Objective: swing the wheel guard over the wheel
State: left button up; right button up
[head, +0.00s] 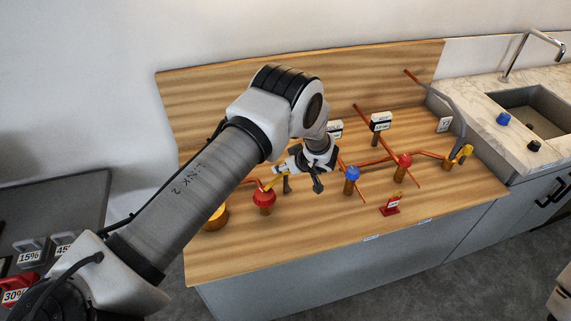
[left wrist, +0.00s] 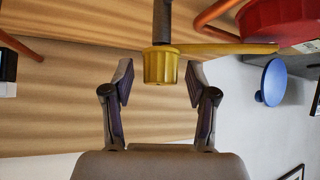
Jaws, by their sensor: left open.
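A yellow ribbed knob (left wrist: 160,66) sits by a dark post in the left wrist view, with a flat yellow bar (left wrist: 225,49) running right toward a large red round part (left wrist: 278,18). I cannot tell for sure which of these is the wheel guard. In the head view a red wheel-like cap (head: 264,198) stands on the wooden bench, with a yellow bar (head: 279,170) just above it. My left gripper (head: 302,188) is over the bench, right of that cap. Its open fingers (left wrist: 160,92) lie either side of the yellow knob, with gaps. My right gripper is out of view.
The bench's front right is clear.

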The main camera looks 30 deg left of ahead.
pick_arm(q)
jog(key=v, duration=1.2)
